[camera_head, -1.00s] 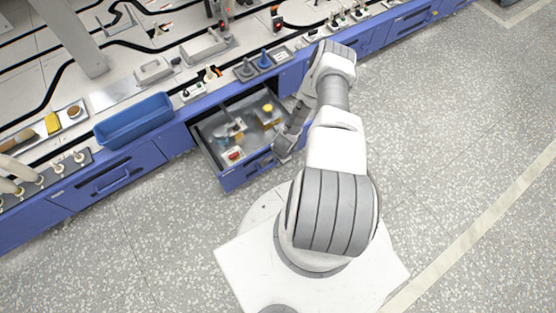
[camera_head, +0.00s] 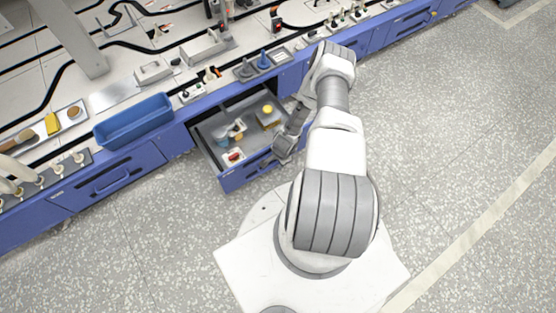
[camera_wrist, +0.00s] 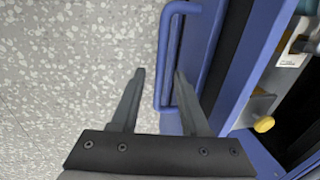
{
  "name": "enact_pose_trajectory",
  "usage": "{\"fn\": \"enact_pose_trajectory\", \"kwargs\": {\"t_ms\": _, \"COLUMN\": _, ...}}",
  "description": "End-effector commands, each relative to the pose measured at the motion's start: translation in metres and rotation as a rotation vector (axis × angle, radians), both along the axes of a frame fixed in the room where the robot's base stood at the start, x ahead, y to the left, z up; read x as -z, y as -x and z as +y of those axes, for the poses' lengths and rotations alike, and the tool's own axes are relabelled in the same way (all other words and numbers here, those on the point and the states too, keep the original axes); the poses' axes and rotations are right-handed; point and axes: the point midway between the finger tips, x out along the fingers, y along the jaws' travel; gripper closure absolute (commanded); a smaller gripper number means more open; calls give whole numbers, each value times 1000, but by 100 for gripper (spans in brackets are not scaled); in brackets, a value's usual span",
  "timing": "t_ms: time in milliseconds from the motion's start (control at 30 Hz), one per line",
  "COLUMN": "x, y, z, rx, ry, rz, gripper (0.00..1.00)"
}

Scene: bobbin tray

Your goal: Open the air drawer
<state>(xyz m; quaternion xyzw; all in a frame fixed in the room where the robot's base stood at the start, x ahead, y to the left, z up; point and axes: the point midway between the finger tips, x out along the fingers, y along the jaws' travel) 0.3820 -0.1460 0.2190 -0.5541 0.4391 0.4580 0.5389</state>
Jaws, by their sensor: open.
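The blue drawer (camera_head: 235,179) stands pulled out from the blue bench front, and its grey inside shows in the head view. My gripper (camera_head: 279,158) is at the right part of the drawer's front, partly hidden by my wrist. In the wrist view my gripper (camera_wrist: 160,75) is open, its two dark fingers apart. The blue drawer handle (camera_wrist: 164,65) shows between the fingertips, with one finger on each side in the picture. I cannot tell whether either finger touches the handle.
The drawer holds a box with a yellow round part (camera_head: 268,109) and a small red item (camera_head: 234,156). A blue bin (camera_head: 134,120) stands on the bench to the left. The speckled floor (camera_head: 150,220) left of my base is clear.

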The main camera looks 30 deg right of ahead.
Motion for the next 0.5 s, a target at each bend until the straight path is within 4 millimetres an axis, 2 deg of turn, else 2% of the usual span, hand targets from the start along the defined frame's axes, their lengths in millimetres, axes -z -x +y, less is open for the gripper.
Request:
{"fn": "enact_pose_trajectory", "kwargs": {"t_ms": 167, "x": -17, "y": 2, "z": -1, "rx": 0, "ry": 1, "rz": -1, "gripper": 55}}
{"fn": "enact_pose_trajectory", "kwargs": {"t_ms": 500, "x": -96, "y": 17, "z": -1, "rx": 0, "ry": 1, "rz": -1, "gripper": 55}}
